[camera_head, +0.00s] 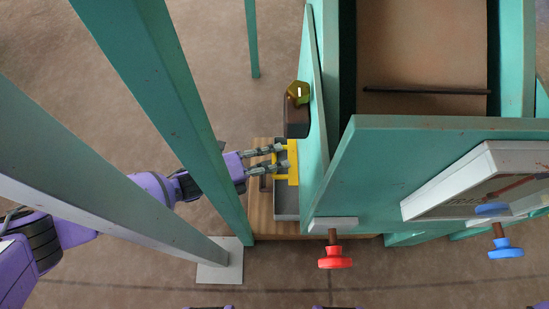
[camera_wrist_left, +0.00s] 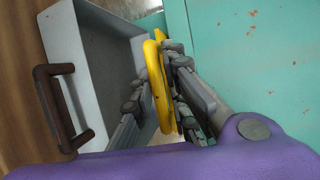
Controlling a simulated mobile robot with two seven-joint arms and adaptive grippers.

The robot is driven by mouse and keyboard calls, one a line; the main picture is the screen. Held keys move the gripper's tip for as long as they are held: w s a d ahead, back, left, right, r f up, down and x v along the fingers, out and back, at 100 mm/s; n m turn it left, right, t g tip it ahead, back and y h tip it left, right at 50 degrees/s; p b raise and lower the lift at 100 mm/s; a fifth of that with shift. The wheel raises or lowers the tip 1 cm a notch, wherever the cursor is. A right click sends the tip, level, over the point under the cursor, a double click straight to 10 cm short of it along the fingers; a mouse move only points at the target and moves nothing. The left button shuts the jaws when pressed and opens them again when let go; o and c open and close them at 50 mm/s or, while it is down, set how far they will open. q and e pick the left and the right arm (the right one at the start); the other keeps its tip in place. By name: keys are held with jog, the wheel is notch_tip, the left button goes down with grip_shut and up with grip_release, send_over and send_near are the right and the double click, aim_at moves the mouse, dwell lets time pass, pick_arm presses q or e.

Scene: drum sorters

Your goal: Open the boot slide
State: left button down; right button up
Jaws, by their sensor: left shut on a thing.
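A yellow handle (camera_head: 293,162) stands at the lower left side of the green machine (camera_head: 420,165), low down, and I take it to be the boot slide's. My left gripper (camera_head: 282,158) reaches in from the left between the posts, its fingers around the handle. In the left wrist view the yellow handle (camera_wrist_left: 158,85) is a loop between the fingers, which are shut on it. The slide's plate is not clearly visible. My right gripper is not in view.
A grey tray (camera_head: 286,208) with a brown handle (camera_wrist_left: 46,105) sits on a wooden board (camera_head: 262,226) beside the gripper. Green posts (camera_head: 165,95) and a grey post (camera_head: 95,190) flank my left arm. A red knob (camera_head: 335,258) and a blue knob (camera_head: 506,249) stick out in front.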

pick_arm(q)
jog(key=a, duration=0.4)
jog(key=shift+s+f, duration=0.1)
jog(key=shift+f, duration=0.2)
jog(key=c, duration=1.8)
grip_release()
jog(key=v, duration=1.2)
jog(key=shift+d+r, duration=0.1)
jog(key=shift+r, duration=0.05)
